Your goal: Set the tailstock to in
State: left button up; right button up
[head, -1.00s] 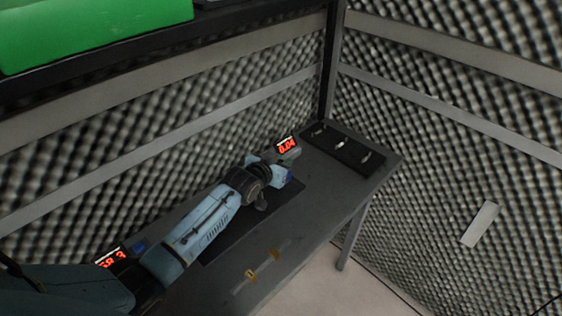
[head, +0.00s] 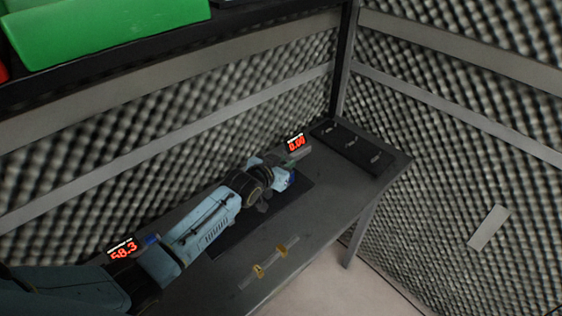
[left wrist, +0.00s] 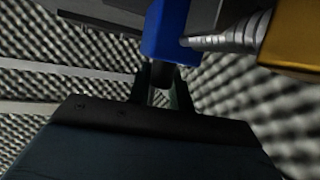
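The tailstock seems to be the blue block with a dark stem below it; the block (left wrist: 167,28) is at the top middle of the left wrist view. A ribbed metal point (left wrist: 232,36) lies between it and a gold block (left wrist: 293,38). My left gripper (left wrist: 162,78) has its fingers close on both sides of the dark stem, and seems shut on it. In the head view the left gripper (head: 285,178) reaches over the bench, mostly hiding the blue part. My right gripper is not in view.
The grey bench (head: 330,208) has a dark mat (head: 240,232) under my arm. A red display (head: 296,143) reads about 0.00; another (head: 122,248) reads about 58.3. A black panel (head: 352,147) lies at the far end, and a yellow-ended bar (head: 270,262) near the front edge. Foam walls enclose the bench.

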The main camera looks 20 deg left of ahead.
pick_arm(q)
jog(key=o, duration=0.5)
jog(key=shift+c, duration=0.2)
jog(key=shift+s, duration=0.1)
jog(key=p+v, duration=0.1)
jog(key=v, duration=1.2)
jog(key=shift+r+p, duration=0.2)
jog(key=shift+p, duration=0.1)
